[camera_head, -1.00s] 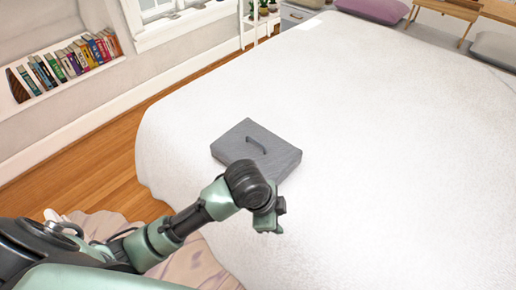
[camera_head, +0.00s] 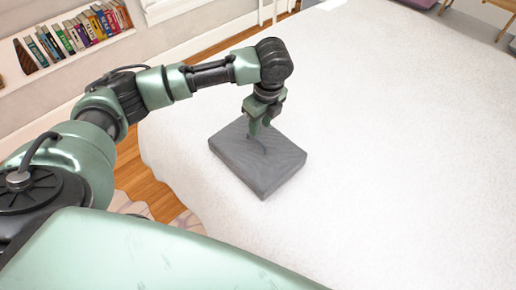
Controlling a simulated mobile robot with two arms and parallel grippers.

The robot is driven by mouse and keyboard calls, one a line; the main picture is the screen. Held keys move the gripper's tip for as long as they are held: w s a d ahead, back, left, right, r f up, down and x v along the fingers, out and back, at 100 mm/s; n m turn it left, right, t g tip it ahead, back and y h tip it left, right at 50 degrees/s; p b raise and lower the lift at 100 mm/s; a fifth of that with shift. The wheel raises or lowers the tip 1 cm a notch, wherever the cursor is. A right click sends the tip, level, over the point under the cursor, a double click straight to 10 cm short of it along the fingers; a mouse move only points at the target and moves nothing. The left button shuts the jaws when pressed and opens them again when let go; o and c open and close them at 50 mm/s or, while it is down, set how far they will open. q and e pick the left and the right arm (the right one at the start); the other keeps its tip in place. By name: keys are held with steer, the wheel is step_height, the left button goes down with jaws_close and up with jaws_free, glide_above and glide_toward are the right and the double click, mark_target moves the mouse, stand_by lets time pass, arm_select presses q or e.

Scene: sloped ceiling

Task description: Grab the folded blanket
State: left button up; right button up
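The folded blanket (camera_head: 265,174) is a grey, flat, box-like block with a thin curved strip on its top. It lies on the white bed near the bed's left side. My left arm reaches in from the left, and its gripper (camera_head: 261,129) points down over the far part of the blanket's top, at the curved strip. The fingertips look very close to the top or touching it; I cannot tell which. The gap between the fingers is too small to judge. The gripper hides part of the blanket's far edge. My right gripper is not in view.
The white bed (camera_head: 400,150) fills the right side, with clear room around the blanket. A wooden floor (camera_head: 143,185) and a rug (camera_head: 128,206) lie to the left. A shelf of books (camera_head: 75,35) is set in the wall at upper left.

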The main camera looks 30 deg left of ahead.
mark_target(257, 139)
arm_select(q)
steer(key=f, duration=0.3)
steer(key=a+f, duration=0.1)
steer(key=f, duration=0.1)
steer(key=shift+f+p, duration=0.35)
jaws_close()
steer(key=shift+r, duration=0.1)
stand_by(1.0)
